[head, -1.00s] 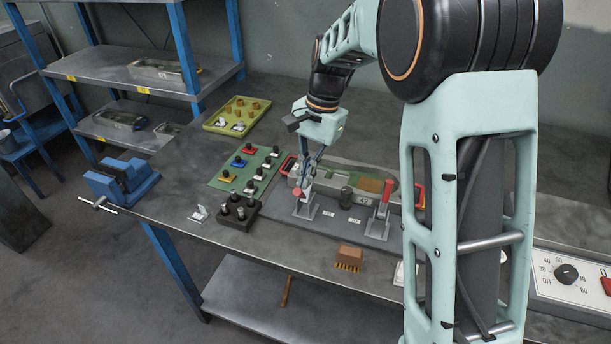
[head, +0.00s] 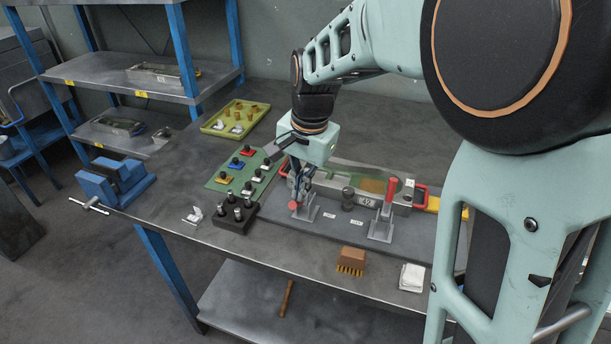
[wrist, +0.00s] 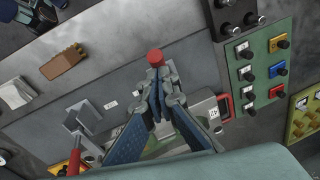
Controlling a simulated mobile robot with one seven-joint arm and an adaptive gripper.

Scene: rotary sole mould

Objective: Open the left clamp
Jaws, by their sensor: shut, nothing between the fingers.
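The left clamp (head: 304,212) stands on the grey plate in front of the sole mould. Its red handle tip (head: 294,206) leans low toward the table's front edge. In the wrist view the red tip (wrist: 155,57) shows just beyond my fingers. My gripper (head: 298,188) is shut at the left clamp, behind the red tip; the fingers (wrist: 157,108) hide much of the clamp's lever, and I cannot tell whether they touch it. The right clamp (head: 381,228) has its red handle (head: 391,191) upright. The mould (head: 402,208), labelled 42, lies behind both clamps.
A black block with several pegs (head: 235,214) and a green board with coloured knobs (head: 225,172) stand left of the clamps. A brush (head: 352,258) and a white cloth (head: 412,278) lie near the front edge. A yellow tray (head: 208,127) is farther back.

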